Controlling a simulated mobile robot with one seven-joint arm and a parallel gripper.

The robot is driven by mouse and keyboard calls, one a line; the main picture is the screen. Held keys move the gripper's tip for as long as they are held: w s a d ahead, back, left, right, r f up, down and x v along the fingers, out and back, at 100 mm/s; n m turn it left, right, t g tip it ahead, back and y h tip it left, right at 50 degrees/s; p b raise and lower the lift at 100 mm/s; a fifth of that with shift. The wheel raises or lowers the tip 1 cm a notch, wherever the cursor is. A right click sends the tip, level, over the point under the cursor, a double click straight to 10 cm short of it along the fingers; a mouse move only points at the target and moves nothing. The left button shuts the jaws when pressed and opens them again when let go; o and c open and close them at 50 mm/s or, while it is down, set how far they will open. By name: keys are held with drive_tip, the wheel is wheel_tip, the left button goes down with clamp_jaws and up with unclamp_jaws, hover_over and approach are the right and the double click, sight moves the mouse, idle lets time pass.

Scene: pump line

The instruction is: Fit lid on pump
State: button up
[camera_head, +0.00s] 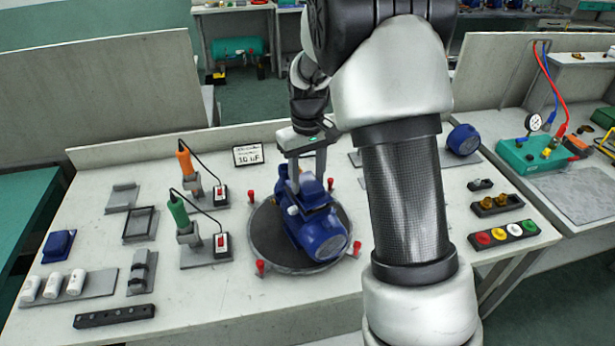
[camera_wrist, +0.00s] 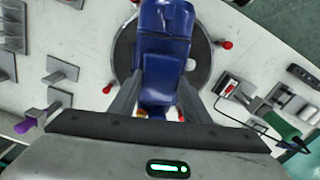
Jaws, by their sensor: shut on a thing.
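The blue pump (camera_head: 322,236) lies on a round dark turntable (camera_head: 262,238) in the middle of the bench. In the wrist view the pump (camera_wrist: 166,22) runs up from between my fingers. My gripper (camera_head: 308,178) points down over the pump's top. In the wrist view my gripper (camera_wrist: 159,86) is shut on a blue boxy piece, which looks like the lid (camera_wrist: 158,92). The lid and pump have the same blue, so I cannot tell whether the lid touches the pump or is seated. In the head view my fingers partly hide this spot.
Red posts (camera_head: 260,268) stand around the turntable. Orange (camera_head: 185,160) and green-handled (camera_head: 178,210) tools stand at left. A blue square piece (camera_head: 58,245) and white cylinders (camera_head: 75,282) lie far left. A tray of coloured caps (camera_head: 505,235) is at right.

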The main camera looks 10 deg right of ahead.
drive_tip(key=shift+f+b, duration=0.3)
drive_tip(key=shift+f, duration=0.2)
drive_tip(key=o, duration=1.1)
drive_tip(key=shift+o, duration=0.2)
drive_tip(key=shift+r, duration=0.1)
drive_tip(key=shift+r+p, duration=2.2)
drive_tip(key=shift+r, duration=0.75)
wheel_tip(320, 180, up, 17)
drive_tip(key=shift+r, duration=0.2)
drive_tip(key=shift+s, duration=0.1)
